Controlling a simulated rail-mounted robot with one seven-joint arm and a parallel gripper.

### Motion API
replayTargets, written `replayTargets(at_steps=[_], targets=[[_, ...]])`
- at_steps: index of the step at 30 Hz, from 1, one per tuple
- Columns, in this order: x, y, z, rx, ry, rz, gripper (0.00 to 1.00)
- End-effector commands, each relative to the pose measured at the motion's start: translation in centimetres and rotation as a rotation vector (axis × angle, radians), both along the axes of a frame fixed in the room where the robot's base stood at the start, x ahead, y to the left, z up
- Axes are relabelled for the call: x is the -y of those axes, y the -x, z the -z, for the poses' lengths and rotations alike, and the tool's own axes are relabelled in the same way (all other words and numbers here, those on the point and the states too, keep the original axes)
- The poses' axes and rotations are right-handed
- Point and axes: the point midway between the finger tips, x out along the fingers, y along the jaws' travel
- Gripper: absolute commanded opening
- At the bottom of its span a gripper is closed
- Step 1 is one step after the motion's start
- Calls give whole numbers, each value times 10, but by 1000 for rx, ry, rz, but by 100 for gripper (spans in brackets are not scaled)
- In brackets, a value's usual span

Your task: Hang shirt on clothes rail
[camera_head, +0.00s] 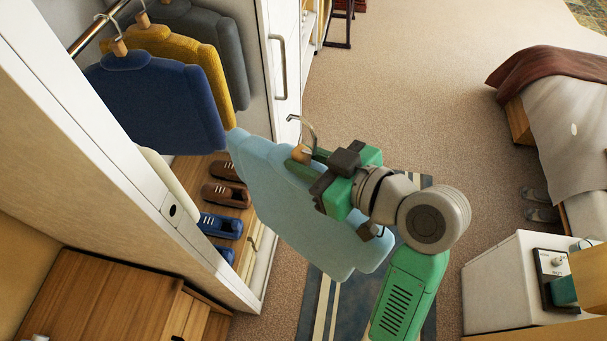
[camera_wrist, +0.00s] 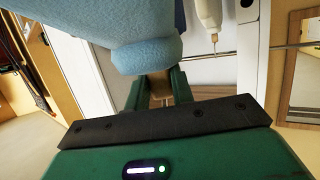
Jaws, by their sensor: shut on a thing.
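The light blue shirt (camera_head: 290,195) hangs from a hanger with a wooden neck and a metal hook. My gripper (camera_head: 304,154) is shut on the hanger's wooden neck and holds the shirt in front of the open wardrobe. The hook stands free above the gripper, apart from the rail. In the wrist view the light blue shirt (camera_wrist: 146,50) fills the upper middle, just beyond the green fingers (camera_wrist: 158,88). The brass clothes rail (camera_head: 92,34) is at the upper left in the head view, inside the wardrobe. Much of the rail is outside the picture.
Navy (camera_head: 160,105), yellow (camera_head: 205,60) and grey garments hang on the rail. Brown shoes (camera_head: 226,195) and blue shoes (camera_head: 220,226) stand on the wardrobe floor. The white wardrobe door with a handle (camera_head: 278,65) stands behind the shirt. A white wardrobe edge (camera_head: 150,190) runs along the near side.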

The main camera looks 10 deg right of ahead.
Motion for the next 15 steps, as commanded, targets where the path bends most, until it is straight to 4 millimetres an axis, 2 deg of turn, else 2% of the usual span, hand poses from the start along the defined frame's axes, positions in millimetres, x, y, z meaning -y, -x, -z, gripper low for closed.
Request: replayTargets(at_steps=[15], targets=[[23,-51,0,2,0,0,0]])
